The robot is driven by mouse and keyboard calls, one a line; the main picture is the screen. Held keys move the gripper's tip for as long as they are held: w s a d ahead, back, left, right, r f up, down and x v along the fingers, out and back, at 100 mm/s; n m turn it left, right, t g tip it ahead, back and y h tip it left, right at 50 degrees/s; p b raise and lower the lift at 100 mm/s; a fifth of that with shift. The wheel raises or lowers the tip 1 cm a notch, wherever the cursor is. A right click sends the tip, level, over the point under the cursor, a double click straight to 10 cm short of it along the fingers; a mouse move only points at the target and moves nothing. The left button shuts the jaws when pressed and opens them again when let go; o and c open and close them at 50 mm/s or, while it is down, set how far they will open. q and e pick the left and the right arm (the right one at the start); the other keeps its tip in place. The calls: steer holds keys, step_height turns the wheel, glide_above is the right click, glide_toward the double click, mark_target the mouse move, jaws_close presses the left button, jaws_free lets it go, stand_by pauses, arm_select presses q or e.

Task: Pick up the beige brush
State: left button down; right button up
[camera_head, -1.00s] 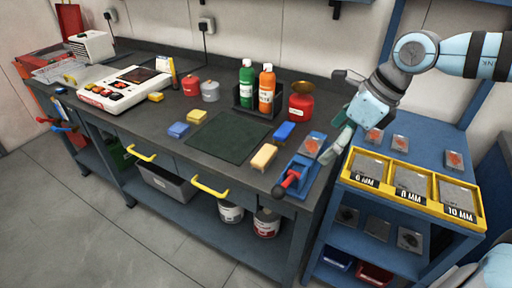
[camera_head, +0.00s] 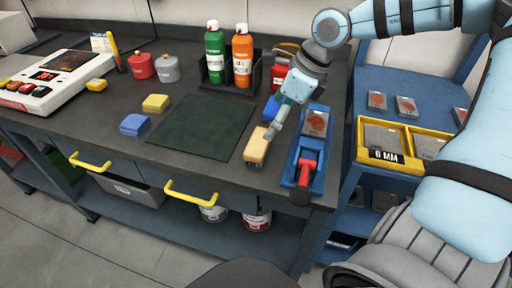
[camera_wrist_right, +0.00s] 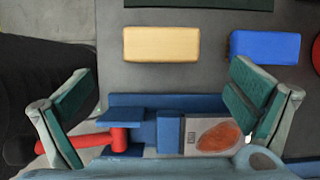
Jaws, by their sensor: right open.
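The beige brush (camera_head: 255,148) lies on the dark workbench, right of the green mat. It also shows whole in the right wrist view (camera_wrist_right: 161,44), above the gap between the fingers. My right gripper (camera_head: 275,127) is open and empty. In the head view it hangs over the brush's right side and overlaps it slightly. In the right wrist view its two spread fingers (camera_wrist_right: 162,84) stand left and right, with the brush beyond their tips. I cannot tell whether a finger touches the brush. My left gripper is not in view.
A blue vise (camera_head: 306,158) with a red handle and a rust-spotted plate (camera_head: 315,123) stands right of the brush. Bottles (camera_head: 242,55) stand in a holder behind. The green mat (camera_head: 203,126) is bare.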

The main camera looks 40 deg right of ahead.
mark_target(259, 140)
steer(key=b+x, duration=0.1)
steer(key=x, duration=0.9)
steer(key=shift+w, duration=0.2)
steer(key=shift+r, duration=0.1)
steer(key=c, duration=1)
steer(key=shift+o, duration=0.2)
steer(key=shift+r, duration=0.1)
step_height(259, 140, up, 20)
steer(key=p, duration=0.4)
steer(key=o, duration=0.6)
steer(key=c, duration=0.4)
